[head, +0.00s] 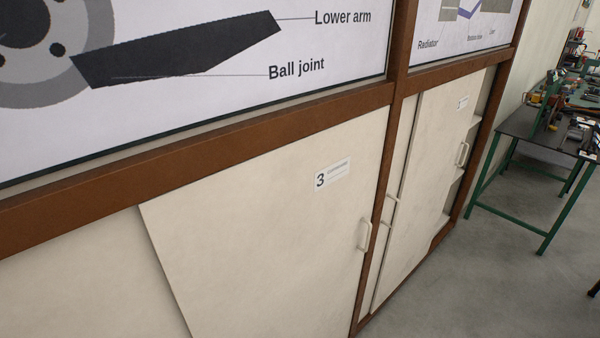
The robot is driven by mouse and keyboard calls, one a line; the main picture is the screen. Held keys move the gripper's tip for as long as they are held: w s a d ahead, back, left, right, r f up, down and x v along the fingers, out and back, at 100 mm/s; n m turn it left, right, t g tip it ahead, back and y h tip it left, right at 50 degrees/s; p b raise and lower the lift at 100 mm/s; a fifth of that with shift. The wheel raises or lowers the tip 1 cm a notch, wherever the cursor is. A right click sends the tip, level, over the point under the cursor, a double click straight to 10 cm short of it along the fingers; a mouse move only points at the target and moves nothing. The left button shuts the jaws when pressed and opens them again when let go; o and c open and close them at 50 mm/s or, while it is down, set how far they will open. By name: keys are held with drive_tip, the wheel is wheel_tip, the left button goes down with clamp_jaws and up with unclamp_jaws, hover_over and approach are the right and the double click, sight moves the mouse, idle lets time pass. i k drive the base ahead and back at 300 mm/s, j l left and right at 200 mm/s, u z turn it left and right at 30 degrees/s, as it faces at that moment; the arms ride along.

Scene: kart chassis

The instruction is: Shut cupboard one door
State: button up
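A cream sliding door (430,180) stands in the right-hand cupboard, beyond the wooden post. Its small label (463,102) is too small to read surely, so I cannot confirm that it is cupboard one. A pale handle (463,154) is near its right edge. Right of this door a narrow opening (478,118) shows shelving inside, so the door stands partly open. Another pale handle (392,198) is at the left of this cupboard. My gripper is not in view.
A nearer cream door (270,220) marked 3, with a handle (365,234), fills the middle. Brown wooden frames (200,155) border the cupboards, with posters above. A green-legged workbench (520,125) holding tools stands at right. Grey floor (480,280) between is clear.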

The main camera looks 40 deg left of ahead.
sight(445, 111)
drive_tip(key=u, duration=0.7)
drive_tip(key=i+l+u, duration=0.1)
drive_tip(key=i+l, duration=0.2)
drive_tip(key=i, duration=0.25)
drive_tip(key=i+l+u, duration=0.15)
drive_tip(key=i+l, duration=0.2)
drive_tip(key=i, duration=0.25)
drive_tip(key=i+l+u, duration=0.1)
drive_tip(key=i+l, duration=0.3)
drive_tip(key=i, duration=0.15)
